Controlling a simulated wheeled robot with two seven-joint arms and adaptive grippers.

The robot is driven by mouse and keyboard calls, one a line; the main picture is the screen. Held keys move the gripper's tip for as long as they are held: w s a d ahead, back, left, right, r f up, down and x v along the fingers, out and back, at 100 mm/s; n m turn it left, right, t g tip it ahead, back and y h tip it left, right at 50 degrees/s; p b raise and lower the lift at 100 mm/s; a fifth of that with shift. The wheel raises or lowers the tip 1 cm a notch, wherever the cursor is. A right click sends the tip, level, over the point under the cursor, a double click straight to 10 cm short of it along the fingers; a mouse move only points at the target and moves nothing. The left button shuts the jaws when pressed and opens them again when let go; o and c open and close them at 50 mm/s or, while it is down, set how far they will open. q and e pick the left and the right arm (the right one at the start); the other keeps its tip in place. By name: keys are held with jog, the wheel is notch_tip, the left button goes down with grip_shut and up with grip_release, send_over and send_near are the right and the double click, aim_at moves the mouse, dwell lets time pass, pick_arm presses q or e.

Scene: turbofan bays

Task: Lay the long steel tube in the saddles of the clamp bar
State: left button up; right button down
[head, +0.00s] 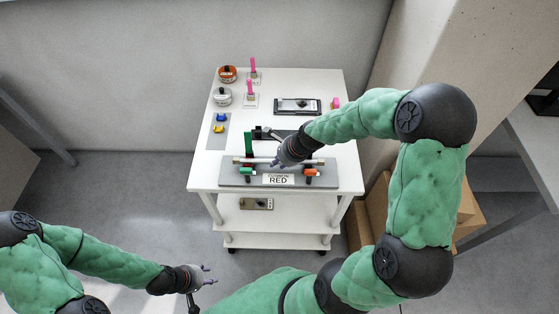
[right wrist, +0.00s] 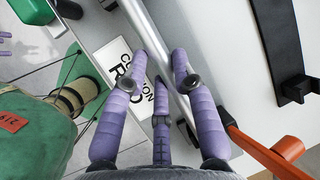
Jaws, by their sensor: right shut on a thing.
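The long steel tube (head: 248,160) runs left to right above the back part of the grey clamp bar (head: 232,180). In the right wrist view the tube (right wrist: 152,35) passes between the purple fingers. My right gripper (head: 275,163) is shut on the tube near its middle. The clamp bar has a green clamp (head: 246,172) at its left and an orange clamp (head: 311,173) at its right. I cannot tell whether the tube touches the saddles. My left gripper (head: 209,275) is open and empty, low in front of the cart.
A white cart (head: 200,172) carries everything. Cardboard boxes (head: 377,205) stand right of the cart.

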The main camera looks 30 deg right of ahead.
jog(key=shift+f, duration=0.1)
jog(key=c, duration=0.5)
grip_release()
jog(key=shift+c, duration=0.2)
notch_tip(320, 180, up, 7)
jog(key=p, duration=0.8)
dwell(0.7)
